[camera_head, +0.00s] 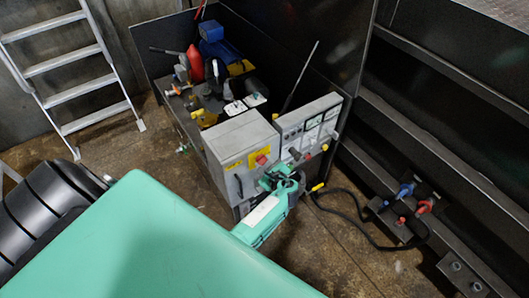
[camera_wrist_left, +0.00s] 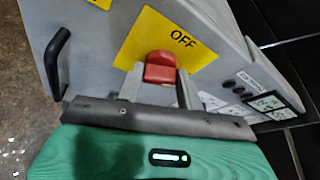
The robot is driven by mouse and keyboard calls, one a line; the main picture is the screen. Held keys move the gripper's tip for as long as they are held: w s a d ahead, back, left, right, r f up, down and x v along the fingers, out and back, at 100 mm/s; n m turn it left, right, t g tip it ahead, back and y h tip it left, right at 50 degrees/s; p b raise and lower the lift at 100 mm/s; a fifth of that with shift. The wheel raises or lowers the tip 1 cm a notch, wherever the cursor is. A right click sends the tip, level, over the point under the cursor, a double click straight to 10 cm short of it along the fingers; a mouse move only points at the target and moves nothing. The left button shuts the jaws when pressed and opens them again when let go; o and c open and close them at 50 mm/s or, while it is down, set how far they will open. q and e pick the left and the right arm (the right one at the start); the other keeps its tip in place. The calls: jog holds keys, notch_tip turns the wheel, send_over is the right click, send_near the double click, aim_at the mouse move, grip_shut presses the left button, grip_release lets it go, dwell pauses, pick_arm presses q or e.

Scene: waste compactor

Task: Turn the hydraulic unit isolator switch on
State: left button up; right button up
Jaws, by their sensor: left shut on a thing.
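The isolator switch is a red handle (camera_head: 262,159) on a yellow plate, on the front of a grey cabinet (camera_head: 225,163). In the left wrist view the red handle (camera_wrist_left: 160,68) sits between my two fingers, and the yellow plate (camera_wrist_left: 150,35) shows the word OFF above and to the right of it. My left gripper (camera_head: 267,175) is at the cabinet front, shut on the red handle. The fingers partly hide the handle's sides and lower part. My right gripper is not in view.
A gauge panel (camera_head: 309,125) with knobs stands right of the cabinet. A black bent handle (camera_wrist_left: 56,60) juts out at the left in the left wrist view. A black hose (camera_head: 350,220) lies on the floor at right. A ladder (camera_head: 75,75) leans at far left.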

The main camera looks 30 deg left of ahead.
pick_arm(q)
jog(key=shift+r+m+g+p, duration=0.1)
jog(key=shift+m+g+p, duration=0.6)
jog(key=shift+m+p, duration=0.45)
jog(key=shift+d+m+g+y+p, duration=0.1)
jog(key=shift+m+g+y+p, duration=0.2)
jog(key=shift+m+g+p, duration=0.15)
jog(key=shift+f, duration=0.2)
jog(key=o, duration=1)
jog(key=shift+w, duration=0.1)
jog(key=shift+r, duration=0.1)
jog(key=b+v, duration=0.1)
jog(key=v, duration=1.2)
jog(key=shift+d+b, duration=0.35)
jog(key=shift+b, duration=0.05)
